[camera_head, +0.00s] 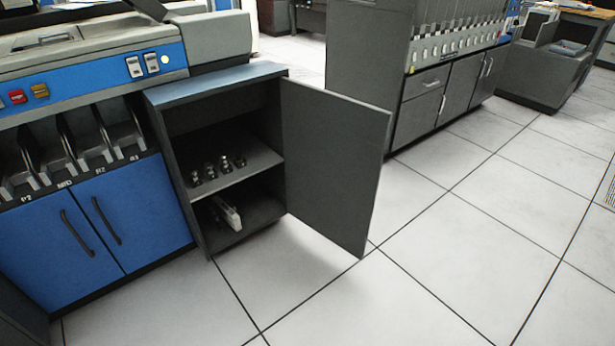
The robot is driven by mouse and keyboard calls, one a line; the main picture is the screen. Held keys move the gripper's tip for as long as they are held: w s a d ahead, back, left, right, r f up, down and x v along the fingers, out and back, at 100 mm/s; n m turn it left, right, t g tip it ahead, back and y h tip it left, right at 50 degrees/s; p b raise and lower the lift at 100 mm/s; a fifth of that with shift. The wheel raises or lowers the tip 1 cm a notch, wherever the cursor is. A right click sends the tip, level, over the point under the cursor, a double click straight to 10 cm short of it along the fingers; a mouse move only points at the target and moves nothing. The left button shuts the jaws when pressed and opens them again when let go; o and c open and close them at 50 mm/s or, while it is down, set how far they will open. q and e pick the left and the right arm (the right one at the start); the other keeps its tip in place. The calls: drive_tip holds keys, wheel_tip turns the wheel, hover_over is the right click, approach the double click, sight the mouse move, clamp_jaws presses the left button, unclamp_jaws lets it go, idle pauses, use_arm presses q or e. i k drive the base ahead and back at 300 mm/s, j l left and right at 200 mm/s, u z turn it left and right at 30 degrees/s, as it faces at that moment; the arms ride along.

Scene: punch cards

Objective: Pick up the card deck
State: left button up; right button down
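A whitish, long block that looks like the card deck (229,214) lies on the bottom of an open grey cabinet (176,160), left of the picture's middle. It sits below the cabinet's inner shelf, near the front opening, with a dark part at its left end. The cabinet's grey door (333,165) stands swung open to the right. Neither of my grippers shows in the head view.
Several small metallic items (211,171) stand on the middle shelf (245,165). A blue-fronted machine (95,225) adjoins the cabinet on the left. Another grey machine (425,105) stands behind the door. The tiled floor (440,260) in front and to the right is clear.

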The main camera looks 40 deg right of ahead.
sight(229, 215)
drive_tip(key=i+l+u, duration=0.1)
drive_tip(key=l+u, duration=0.25)
drive_tip(key=l, duration=0.15)
drive_tip(key=l+u, duration=0.4)
drive_tip(key=l, duration=0.9)
drive_tip(key=k+l+u, duration=0.15)
drive_tip(key=l, duration=1.35)
drive_tip(key=k+l+u, duration=0.1)
drive_tip(key=l, duration=0.65)
drive_tip(key=k+l, duration=0.15)
drive_tip(key=l, duration=0.2)
drive_tip(key=k+j, duration=0.1)
drive_tip(key=j, duration=0.25)
drive_tip(key=k+j, duration=0.1)
drive_tip(key=j, duration=0.25)
drive_tip(key=i+j+z, duration=0.25)
drive_tip(key=j, duration=0.7)
drive_tip(key=j+z, duration=0.25)
drive_tip(key=j, duration=0.7)
drive_tip(key=i+j+z, duration=0.45)
drive_tip(key=i+j, duration=0.45)
drive_tip(key=i, duration=0.2)
drive_tip(key=i+j+z, duration=0.1)
drive_tip(key=i, duration=0.25)
